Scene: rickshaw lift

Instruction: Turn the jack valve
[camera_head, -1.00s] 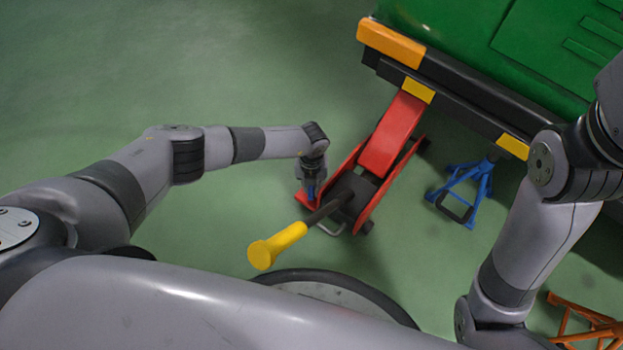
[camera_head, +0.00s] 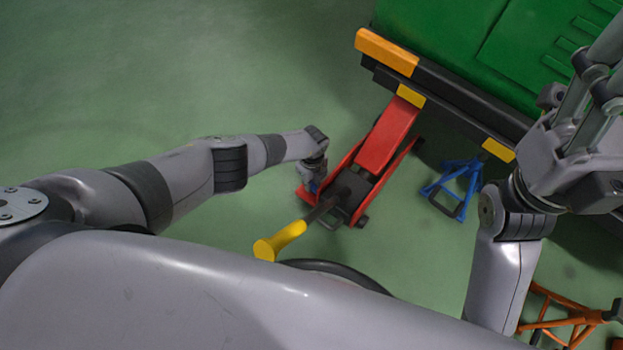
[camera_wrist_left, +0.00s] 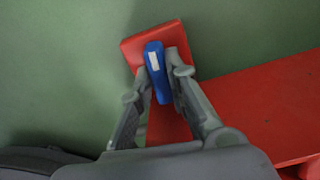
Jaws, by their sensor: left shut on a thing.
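The red floor jack (camera_head: 385,140) stands on the green floor, its front end under the green vehicle's bumper. Its yellow-gripped handle (camera_head: 280,240) leans toward me. The jack valve is a blue piece with a white mark (camera_wrist_left: 157,72), beside a red plate of the jack in the left wrist view. My left gripper (camera_wrist_left: 160,85) is shut on this blue valve, a finger on each side. In the head view my left gripper (camera_head: 312,182) is at the jack's rear left side, and the valve is mostly hidden there. My right arm is raised at the right; its finger state is unclear.
The green vehicle (camera_head: 460,45) with its black and yellow bumper (camera_head: 450,95) fills the top right. A blue jack stand (camera_head: 455,185) is right of the jack. An orange stand (camera_head: 565,315) is at bottom right. Floor at left is clear.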

